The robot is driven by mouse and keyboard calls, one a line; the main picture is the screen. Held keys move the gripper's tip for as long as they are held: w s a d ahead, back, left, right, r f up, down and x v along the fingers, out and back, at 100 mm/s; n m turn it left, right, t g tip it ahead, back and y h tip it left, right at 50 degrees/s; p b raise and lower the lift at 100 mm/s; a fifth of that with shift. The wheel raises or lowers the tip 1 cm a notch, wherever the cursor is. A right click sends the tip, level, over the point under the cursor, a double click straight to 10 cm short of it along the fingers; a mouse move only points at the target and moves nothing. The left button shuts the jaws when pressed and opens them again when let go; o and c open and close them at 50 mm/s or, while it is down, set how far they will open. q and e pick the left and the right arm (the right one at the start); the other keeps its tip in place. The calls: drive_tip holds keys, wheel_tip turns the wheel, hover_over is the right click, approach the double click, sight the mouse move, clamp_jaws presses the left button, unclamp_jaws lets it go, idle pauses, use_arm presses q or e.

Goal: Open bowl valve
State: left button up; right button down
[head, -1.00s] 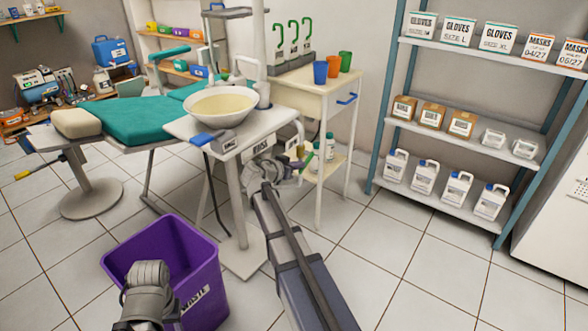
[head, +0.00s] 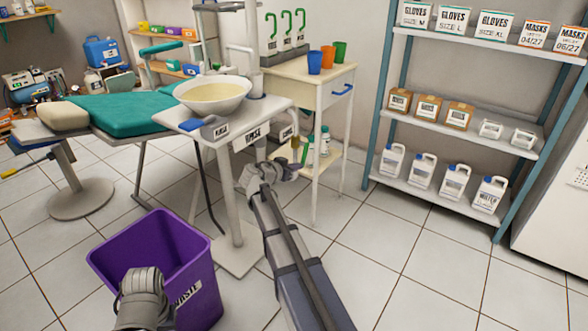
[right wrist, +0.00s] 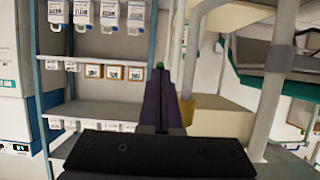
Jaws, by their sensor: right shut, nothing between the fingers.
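The cream bowl (head: 212,97) sits on a white stand. A blue lever (head: 196,126) lies at the stand's front left edge, beside a grey labelled block (head: 214,129). Another label reading RINSE (head: 246,138) is on the stand's front, and one more label (head: 288,131) is at its right corner. My right gripper (head: 290,170) is below that corner, apart from the blue lever. Its dark fingers (right wrist: 160,80) are together and empty in the right wrist view. My left wrist shows at the bottom left over the bin; its fingers are hidden.
A purple waste bin (head: 205,275) stands at the lower left. A cart (head: 310,95) with cups is right of the bowl stand. A teal dental chair (head: 125,115) is behind left. A supply shelf (head: 450,130) stands at right. Tiled floor is clear between them.

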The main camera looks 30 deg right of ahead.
use_arm(q)
wheel_tip(320, 180, down, 2)
drive_tip(key=shift+b, duration=0.85)
use_arm(e)
drive_tip(key=shift+w+d+f, duration=0.25)
drive_tip(key=shift+d+f, duration=0.25)
drive_tip(key=shift+d, duration=0.1)
drive_tip(key=shift+w+d+f, duration=0.2)
drive_tip(key=shift+d+f, duration=0.3)
drive_tip(key=shift+d, duration=0.05)
drive_tip(key=shift+w+d, duration=0.1)
drive_tip(key=shift+d, duration=0.1)
use_arm(q)
drive_tip(key=shift+a, duration=0.1)
